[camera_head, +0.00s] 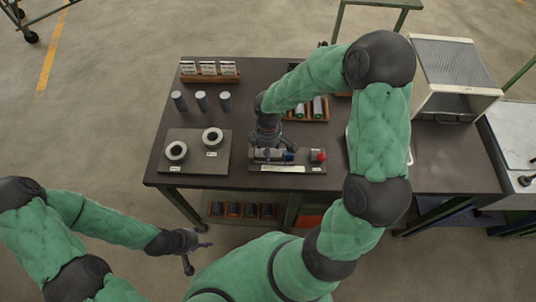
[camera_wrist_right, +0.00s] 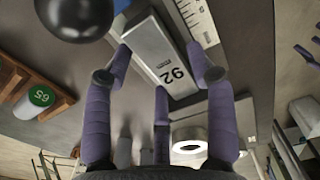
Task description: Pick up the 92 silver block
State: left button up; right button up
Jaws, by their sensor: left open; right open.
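The silver block marked 92 (camera_wrist_right: 158,48) lies on a grey surface in the right wrist view, with its number facing my camera. My right gripper (camera_wrist_right: 160,75) is open, with its purple fingers spread on either side of the block and a third finger below it. I cannot tell whether they touch it. In the head view my right gripper (camera_head: 266,139) is over the fixture plate (camera_head: 312,168) on the dark table, and the block is largely hidden there. My left gripper (camera_head: 187,246) is open and empty, low in front of the table.
A wooden rack (camera_head: 318,110) holds cylinders. A red piece (camera_head: 319,155) sits on the fixture. A ribbed box (camera_head: 452,75) stands right.

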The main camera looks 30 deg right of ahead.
jog(key=shift+r, duration=0.1)
grip_shut()
